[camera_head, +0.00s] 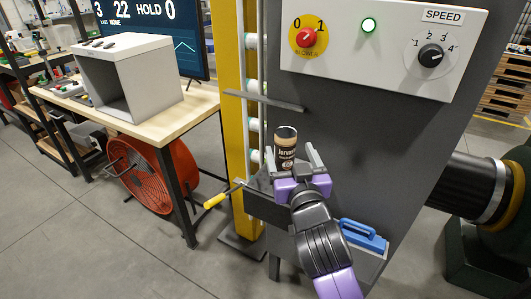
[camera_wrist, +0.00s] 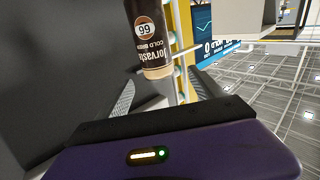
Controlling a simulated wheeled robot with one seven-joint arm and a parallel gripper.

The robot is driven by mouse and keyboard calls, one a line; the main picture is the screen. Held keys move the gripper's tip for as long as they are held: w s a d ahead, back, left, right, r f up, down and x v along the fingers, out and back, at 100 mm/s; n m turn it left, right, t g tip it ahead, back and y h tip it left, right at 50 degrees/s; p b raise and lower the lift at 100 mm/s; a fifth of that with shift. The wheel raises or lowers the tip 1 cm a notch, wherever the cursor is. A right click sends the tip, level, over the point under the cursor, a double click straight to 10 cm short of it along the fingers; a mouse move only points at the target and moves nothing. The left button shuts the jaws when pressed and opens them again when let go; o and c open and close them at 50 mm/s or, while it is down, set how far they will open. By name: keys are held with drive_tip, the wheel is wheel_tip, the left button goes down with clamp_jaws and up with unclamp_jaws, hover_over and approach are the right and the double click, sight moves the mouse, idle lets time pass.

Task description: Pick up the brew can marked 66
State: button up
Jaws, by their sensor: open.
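My gripper (camera_head: 292,163) is open, one finger to each side of the can in the head view. In the wrist view the gripper (camera_wrist: 164,90) has the can ahead between its fingers; I see no clear contact.
A dark grey machine panel (camera_head: 360,125) rises close to the right of the can, with a control box (camera_head: 385,60) above. A yellow post (camera_head: 232,110) stands left. A grey bar (camera_head: 265,100) juts out above the can. A blue-handled tool (camera_head: 363,237) is low right.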

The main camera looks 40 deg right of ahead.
sight(288, 145)
drive_tip(key=shift+d+f, duration=0.15)
drive_tip(key=x, duration=0.2)
drive_tip(key=shift+w+d+p, duration=0.1)
drive_tip(key=shift+w+p, duration=0.15)
drive_tip(key=shift+p, duration=0.15)
drive_tip(key=p+x, duration=0.1)
drive_tip(key=x, duration=0.4)
drive_tip(key=shift+f+p, duration=0.2)
drive_tip(key=shift+p, duration=0.15)
clamp_jaws()
